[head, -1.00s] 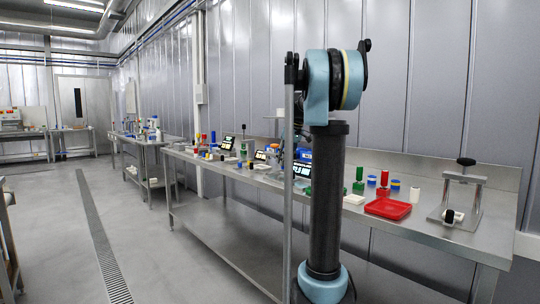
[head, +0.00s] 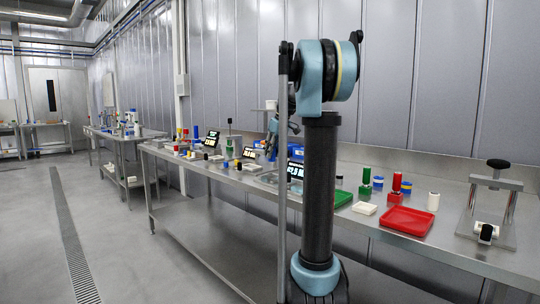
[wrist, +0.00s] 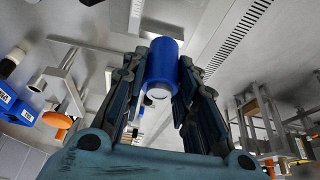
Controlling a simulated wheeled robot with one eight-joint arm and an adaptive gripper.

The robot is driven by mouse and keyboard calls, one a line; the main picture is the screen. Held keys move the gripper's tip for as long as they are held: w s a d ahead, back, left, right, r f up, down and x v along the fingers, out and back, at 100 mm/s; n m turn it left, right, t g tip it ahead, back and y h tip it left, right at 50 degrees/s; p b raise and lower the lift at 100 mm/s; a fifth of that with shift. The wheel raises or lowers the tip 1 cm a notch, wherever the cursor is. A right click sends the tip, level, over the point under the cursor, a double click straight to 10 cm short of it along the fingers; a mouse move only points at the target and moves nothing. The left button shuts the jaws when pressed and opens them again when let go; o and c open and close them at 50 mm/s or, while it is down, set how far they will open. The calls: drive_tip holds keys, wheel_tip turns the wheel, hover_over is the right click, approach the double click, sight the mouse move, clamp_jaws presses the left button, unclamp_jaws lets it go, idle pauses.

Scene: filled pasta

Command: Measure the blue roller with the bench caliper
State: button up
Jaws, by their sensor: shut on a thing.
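The blue roller (wrist: 161,66) is between the two fingers of my gripper (wrist: 160,88) in the wrist view. The fingers touch it on both sides, and its pale end faces the camera. Several small units with lit displays stand on the long bench, one (head: 295,171) just beside my arm. I cannot tell for sure which is the bench caliper. A metal frame with a black knob (head: 496,185) stands at the bench's right end.
A second bench (head: 124,140) stands farther back. The floor (head: 115,235) at left is clear.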

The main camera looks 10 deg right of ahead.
drive_tip(key=shift+w+a+f, duration=0.1)
drive_tip(key=shift+f, duration=3.75)
drive_tip(key=shift+f, duration=0.5)
drive_tip(key=o, duration=1.2)
